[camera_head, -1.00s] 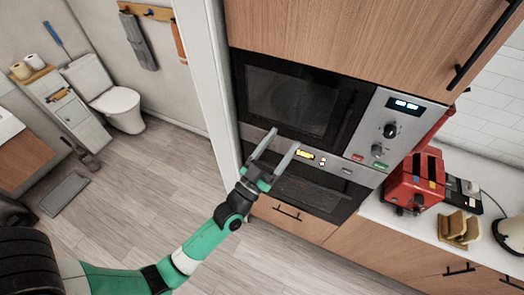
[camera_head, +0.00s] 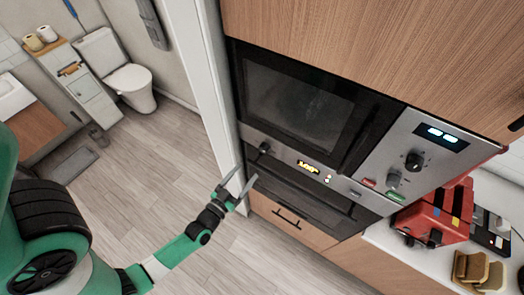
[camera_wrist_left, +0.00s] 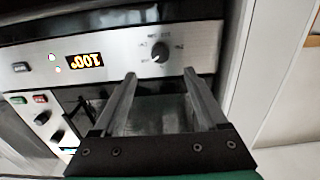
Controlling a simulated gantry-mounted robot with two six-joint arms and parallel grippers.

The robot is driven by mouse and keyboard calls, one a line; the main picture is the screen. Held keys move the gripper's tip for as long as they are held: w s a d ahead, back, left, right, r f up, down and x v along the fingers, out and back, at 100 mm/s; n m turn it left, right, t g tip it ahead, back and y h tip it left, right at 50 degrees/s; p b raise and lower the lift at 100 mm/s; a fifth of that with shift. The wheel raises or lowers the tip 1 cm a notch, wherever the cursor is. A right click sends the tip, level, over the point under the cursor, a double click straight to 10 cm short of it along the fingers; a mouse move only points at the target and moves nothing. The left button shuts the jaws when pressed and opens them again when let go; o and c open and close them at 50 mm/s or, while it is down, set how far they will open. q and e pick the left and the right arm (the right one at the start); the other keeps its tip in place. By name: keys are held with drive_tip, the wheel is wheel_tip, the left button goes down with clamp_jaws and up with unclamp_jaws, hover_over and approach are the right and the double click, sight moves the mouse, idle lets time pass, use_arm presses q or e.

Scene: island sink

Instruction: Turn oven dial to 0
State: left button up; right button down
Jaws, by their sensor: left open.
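The oven dial (camera_head: 264,147) is a dark round knob on the oven's steel control strip, left of the lit display (camera_head: 308,167). In the left wrist view the dial (camera_wrist_left: 160,52) shows upside down with printed marks around it, and the display (camera_wrist_left: 85,60) appears to read 100. My left gripper (camera_head: 246,173) is open and empty, just in front of and below the dial in the head view. In the left wrist view its fingertips (camera_wrist_left: 160,75) point at the strip, with the dial between their lines and beyond them, apparently untouched. My right gripper is out of view.
A microwave (camera_head: 298,103) sits above the oven, with its own knobs (camera_head: 414,161) at right. A white door frame (camera_head: 213,85) borders the oven's left side.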

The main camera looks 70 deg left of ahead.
sight(262, 151)
use_arm(q)
drive_tip(key=x, duration=1)
drive_tip(key=shift+w+a+b, duration=0.15)
drive_tip(key=shift+b, duration=0.15)
clamp_jaws()
